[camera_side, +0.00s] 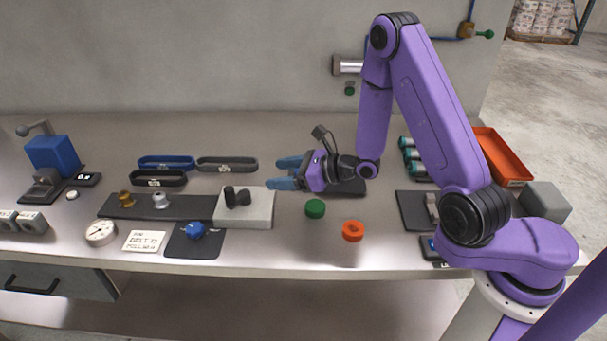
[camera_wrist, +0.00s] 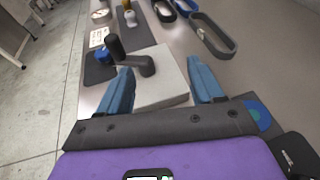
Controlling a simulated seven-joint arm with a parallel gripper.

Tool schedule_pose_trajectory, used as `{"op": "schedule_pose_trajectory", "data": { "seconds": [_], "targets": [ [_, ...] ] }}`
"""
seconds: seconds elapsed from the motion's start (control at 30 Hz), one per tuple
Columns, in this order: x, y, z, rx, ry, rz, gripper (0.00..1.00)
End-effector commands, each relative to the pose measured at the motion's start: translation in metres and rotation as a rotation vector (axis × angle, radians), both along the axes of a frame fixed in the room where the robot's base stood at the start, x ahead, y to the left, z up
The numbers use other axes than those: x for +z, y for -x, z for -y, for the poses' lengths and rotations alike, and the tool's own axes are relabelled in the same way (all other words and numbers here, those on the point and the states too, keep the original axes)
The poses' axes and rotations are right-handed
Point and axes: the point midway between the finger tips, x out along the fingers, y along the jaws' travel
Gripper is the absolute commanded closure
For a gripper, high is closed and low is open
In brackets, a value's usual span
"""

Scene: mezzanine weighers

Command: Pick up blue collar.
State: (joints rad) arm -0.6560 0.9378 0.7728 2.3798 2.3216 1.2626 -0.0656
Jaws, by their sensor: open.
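A small blue piece (camera_side: 196,230), which I take for the blue collar, sits on a dark square mat (camera_side: 210,250) at the front left of the bench. In the wrist view the blue piece (camera_wrist: 103,55) is small and partly hidden behind a black peg. My gripper (camera_side: 285,173) is open with its blue fingers apart and nothing held. It points left, above the bench near the right end of a pale block (camera_side: 258,215), away from the blue piece. In the wrist view the gripper (camera_wrist: 160,72) has the pale block (camera_wrist: 165,98) showing between and beyond its fingers.
A green piece (camera_side: 315,208) and an orange piece (camera_side: 353,231) lie at right. A dark strip (camera_side: 180,212) holds brass and silver parts. Oval blue (camera_side: 167,161), grey (camera_side: 227,162) and black (camera_side: 158,179) loops lie behind.

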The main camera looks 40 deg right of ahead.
Motion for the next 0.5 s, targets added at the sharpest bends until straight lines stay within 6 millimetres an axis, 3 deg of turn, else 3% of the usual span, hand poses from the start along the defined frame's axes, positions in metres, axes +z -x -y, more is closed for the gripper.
{"op": "schedule_pose_trajectory", "data": {
  "seconds": [0.1, 0.3, 0.5],
  "targets": [
    [-0.019, 0.003, 0.038, -0.190, -0.017, -0.034, 0.34],
    [-0.043, 0.018, 0.092, -0.444, -0.029, -0.073, 0.34],
    [-0.053, 0.028, 0.116, -0.553, -0.031, -0.089, 0.34]
  ]
}}
